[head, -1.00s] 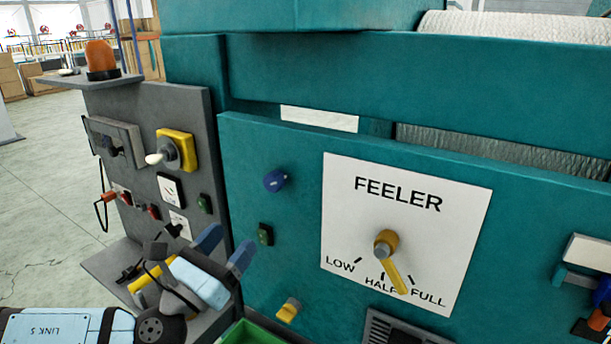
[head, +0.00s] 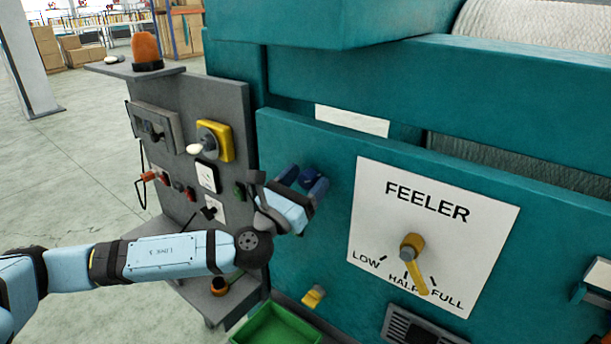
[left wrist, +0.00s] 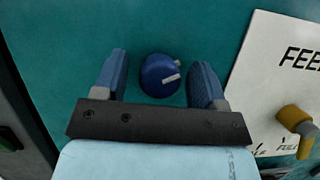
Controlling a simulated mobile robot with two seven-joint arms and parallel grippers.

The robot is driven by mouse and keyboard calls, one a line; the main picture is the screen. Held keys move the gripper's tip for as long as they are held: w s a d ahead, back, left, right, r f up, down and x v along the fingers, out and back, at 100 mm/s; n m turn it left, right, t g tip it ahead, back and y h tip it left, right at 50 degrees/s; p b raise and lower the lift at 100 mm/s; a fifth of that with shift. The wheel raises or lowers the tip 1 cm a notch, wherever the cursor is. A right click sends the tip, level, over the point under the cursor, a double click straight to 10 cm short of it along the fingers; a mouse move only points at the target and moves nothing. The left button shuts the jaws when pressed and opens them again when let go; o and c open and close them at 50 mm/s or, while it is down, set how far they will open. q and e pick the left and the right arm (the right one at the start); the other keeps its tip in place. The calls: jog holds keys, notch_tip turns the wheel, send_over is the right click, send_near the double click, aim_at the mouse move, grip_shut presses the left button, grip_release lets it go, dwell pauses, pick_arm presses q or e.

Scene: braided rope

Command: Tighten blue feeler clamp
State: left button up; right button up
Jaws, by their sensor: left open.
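The blue feeler clamp is a round blue knob (left wrist: 160,76) with a pale mark, on the teal panel. In the left wrist view it lies between the two blue fingers of my open left gripper (left wrist: 161,68), with a gap on each side. In the head view the left gripper (head: 303,181) is at the panel, left of the FEELER plate, and its fingers largely hide the knob. I cannot tell how far the fingertips are from the panel. My right gripper is not in view.
The white FEELER plate (head: 383,215) has a yellow lever (head: 417,268) pointing between HALF and FULL. A small yellow knob (head: 313,297) and a green bin (head: 275,328) are below. A grey control board (head: 225,115) with a yellow-backed switch (head: 222,140) stands at the left.

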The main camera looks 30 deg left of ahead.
pick_arm(q)
jog(key=c, duration=0.9)
